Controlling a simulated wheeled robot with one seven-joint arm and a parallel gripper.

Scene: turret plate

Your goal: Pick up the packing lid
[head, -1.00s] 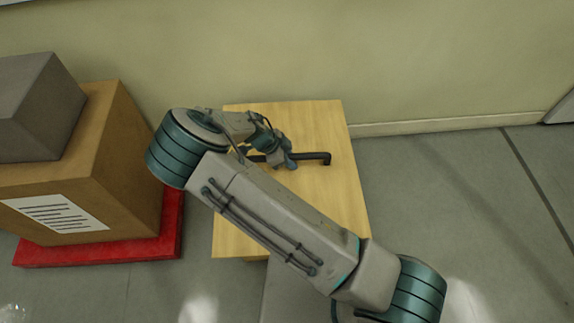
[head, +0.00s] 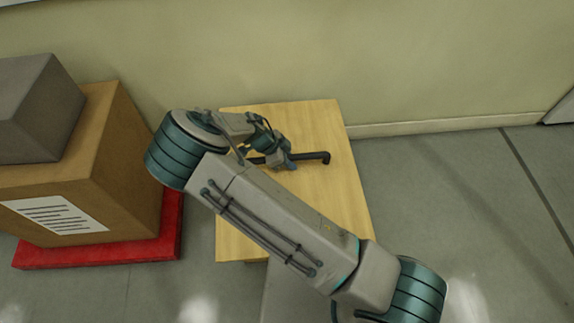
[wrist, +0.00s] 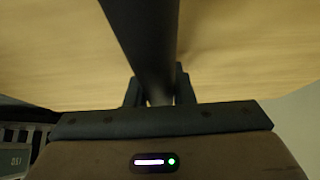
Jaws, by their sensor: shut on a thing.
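The packing lid (head: 322,195) is a flat, pale wooden board with a dark bar handle (head: 314,157) across its upper part. My gripper (head: 284,161) is at the handle and shut on it, left of the handle's right end. In the wrist view the handle (wrist: 145,40) runs down between the two dark fingers (wrist: 159,92), with the lid's wood grain (wrist: 55,50) behind it. My arm hides the lid's left middle part and the handle's left end. How far the lid stands above what is under it I cannot tell.
At left a brown carton (head: 120,150) with a white label (head: 52,215) stands on a red base (head: 150,250), with a grey box (head: 35,115) on top. A pale wall (head: 420,60) is close behind the lid. Grey floor (head: 460,190) is open at right.

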